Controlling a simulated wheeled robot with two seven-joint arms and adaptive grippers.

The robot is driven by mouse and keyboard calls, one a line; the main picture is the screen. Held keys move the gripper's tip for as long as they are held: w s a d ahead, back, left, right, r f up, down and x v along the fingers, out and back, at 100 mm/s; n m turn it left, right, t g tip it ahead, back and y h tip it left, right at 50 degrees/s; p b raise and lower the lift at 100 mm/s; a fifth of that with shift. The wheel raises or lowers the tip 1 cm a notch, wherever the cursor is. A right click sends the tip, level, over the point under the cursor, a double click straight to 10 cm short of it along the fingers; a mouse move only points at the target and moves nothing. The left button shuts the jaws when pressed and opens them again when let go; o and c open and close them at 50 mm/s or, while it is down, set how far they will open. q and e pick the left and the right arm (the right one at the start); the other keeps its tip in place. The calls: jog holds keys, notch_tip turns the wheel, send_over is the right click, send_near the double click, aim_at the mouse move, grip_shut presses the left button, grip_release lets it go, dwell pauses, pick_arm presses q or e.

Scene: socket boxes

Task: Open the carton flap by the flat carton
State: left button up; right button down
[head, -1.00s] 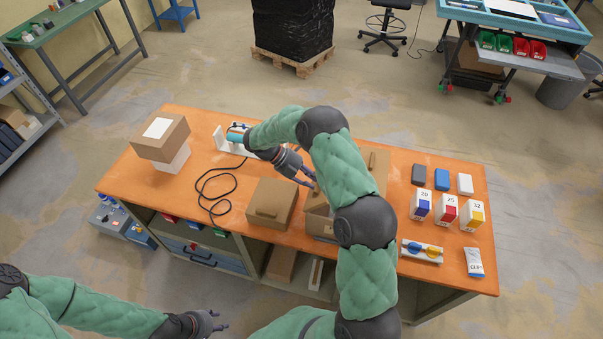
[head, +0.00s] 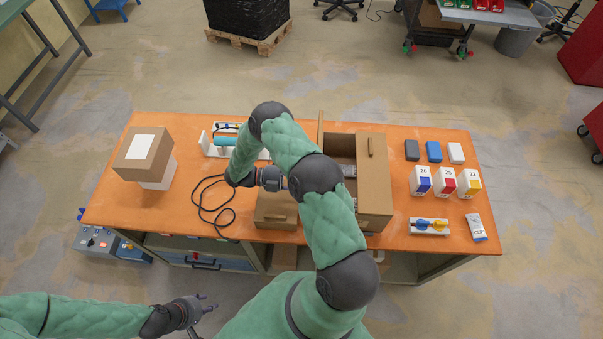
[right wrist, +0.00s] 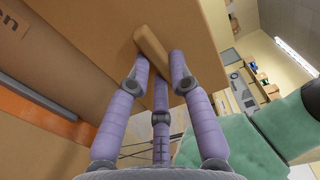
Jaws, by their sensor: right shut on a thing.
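The larger carton (head: 375,190) stands open on its left half, showing a dark interior. Its right flap lies over the other half, with a tab on it. The left flap (head: 320,130), on the side of the flat carton (head: 277,212), stands about upright, partly hidden by my right arm. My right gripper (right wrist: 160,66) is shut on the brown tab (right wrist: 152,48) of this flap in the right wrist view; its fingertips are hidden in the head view. My left gripper (head: 206,303) is open and empty in front of the table, at lower left.
A stacked box (head: 145,155) stands at the left of the orange table (head: 110,205). A black cable (head: 205,205) and a white stand (head: 210,145) lie between. Several small blocks, cartons and a switch panel (head: 430,226) fill the right side.

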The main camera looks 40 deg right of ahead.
jog(key=shift+w+a+f+g+p, duration=0.15)
jog(key=shift+f+g+p, duration=0.05)
jog(key=shift+g+p, duration=0.35)
jog(key=shift+f, duration=0.1)
jog(key=c, duration=1.1)
grip_release()
